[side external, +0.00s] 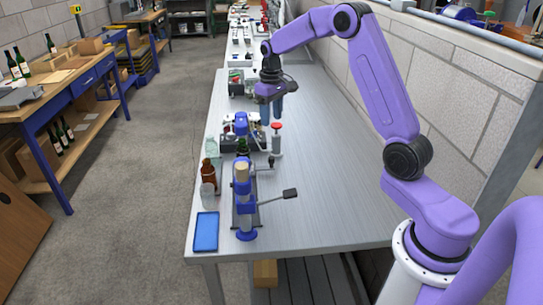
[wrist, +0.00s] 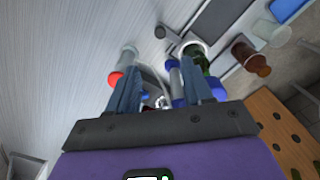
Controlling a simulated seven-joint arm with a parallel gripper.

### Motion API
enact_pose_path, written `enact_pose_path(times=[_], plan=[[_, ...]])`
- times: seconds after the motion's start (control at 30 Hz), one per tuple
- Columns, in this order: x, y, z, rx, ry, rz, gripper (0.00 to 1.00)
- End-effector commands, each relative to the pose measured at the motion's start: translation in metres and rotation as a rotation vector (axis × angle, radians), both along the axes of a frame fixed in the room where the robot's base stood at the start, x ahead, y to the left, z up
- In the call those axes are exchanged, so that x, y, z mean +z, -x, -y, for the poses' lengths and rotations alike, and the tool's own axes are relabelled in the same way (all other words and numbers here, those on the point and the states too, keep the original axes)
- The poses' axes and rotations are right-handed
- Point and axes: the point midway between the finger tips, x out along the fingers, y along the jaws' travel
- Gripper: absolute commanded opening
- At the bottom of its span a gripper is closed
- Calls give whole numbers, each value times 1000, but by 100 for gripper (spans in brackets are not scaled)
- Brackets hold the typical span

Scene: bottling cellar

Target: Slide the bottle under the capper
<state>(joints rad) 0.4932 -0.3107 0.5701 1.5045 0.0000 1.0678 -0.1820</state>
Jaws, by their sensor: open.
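A blue and grey bench capper (side external: 245,207) with a side lever stands near the front left of the metal table. A dark green bottle (side external: 243,146) is just behind it, partly hidden by the capper's column. In the wrist view the green bottle (wrist: 202,64) shows beyond the right finger, partly covered. I cannot tell whether it is under the capper head. My gripper (side external: 272,110) is open and empty, pointing down above the table behind the capper. Its two blue-grey fingers (wrist: 161,75) frame the near part of the wrist view.
A red-topped grey stand (side external: 277,141) is right of the bottle. Equipment (side external: 238,84) stands farther back. The table's right side is clear; a block wall bounds it.

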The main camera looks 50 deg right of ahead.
Motion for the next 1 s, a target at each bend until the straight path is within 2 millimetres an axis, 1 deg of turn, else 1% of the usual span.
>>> enact_pose_path(times=[0.1,0.6,0.8,1.0], plan=[[-23,1,0,0,-1,-6,51],[-116,1,0,1,-1,-4,51],[-142,1,0,0,-1,-1,51],[-153,0,-1,1,0,1,51]])
